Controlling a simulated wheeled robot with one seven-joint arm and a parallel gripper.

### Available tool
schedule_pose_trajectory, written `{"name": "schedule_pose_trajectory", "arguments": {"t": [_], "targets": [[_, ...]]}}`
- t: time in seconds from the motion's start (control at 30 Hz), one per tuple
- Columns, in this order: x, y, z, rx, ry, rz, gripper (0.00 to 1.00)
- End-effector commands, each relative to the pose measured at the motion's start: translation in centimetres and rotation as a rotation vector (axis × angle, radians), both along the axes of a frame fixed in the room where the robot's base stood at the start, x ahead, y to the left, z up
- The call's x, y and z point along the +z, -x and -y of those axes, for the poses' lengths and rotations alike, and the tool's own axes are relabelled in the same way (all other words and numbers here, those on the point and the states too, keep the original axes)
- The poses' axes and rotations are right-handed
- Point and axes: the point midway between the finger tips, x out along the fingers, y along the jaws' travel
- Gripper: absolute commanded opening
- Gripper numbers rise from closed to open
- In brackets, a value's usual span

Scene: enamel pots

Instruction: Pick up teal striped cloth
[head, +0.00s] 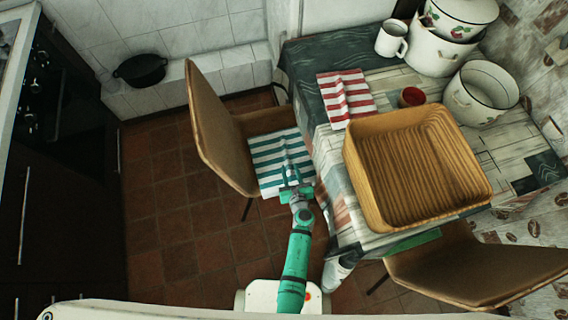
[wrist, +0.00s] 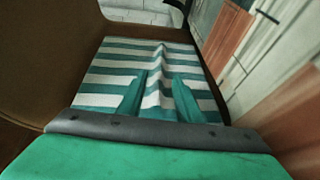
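The teal striped cloth (head: 279,158) lies on the seat of the left brown chair, beside the table. It also fills the middle of the wrist view (wrist: 120,68), with a raised fold running along its centre. My gripper (head: 294,181) is over the near part of the cloth in the head view. In the wrist view its two teal fingers (wrist: 158,92) are apart, one on each side of the raised fold. I cannot tell whether the fingertips touch the cloth. Nothing is seen lifted.
The chair's backrest (head: 218,125) rises left of the cloth. The table (head: 325,165) stands close on the right, with a basket (head: 362,178), a red striped cloth (head: 346,98), a red cup (head: 411,97) and white pots (head: 483,94). Another chair (head: 470,268) stands at lower right. Tiled floor at left is clear.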

Motion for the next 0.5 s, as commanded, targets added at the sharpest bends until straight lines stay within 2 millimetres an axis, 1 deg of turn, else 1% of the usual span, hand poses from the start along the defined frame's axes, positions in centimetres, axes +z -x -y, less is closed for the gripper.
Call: {"name": "schedule_pose_trajectory", "arguments": {"t": [0.03, 0.27, 0.5], "targets": [[-0.2, -0.6, -0.1, 0.0, 0.0, 0.001, 0.32], [-0.7, -1.7, -0.4, 0.0, -0.001, 0.001, 0.32], [-1.9, -4.5, -0.9, -0.002, -0.002, -0.001, 0.32]]}}
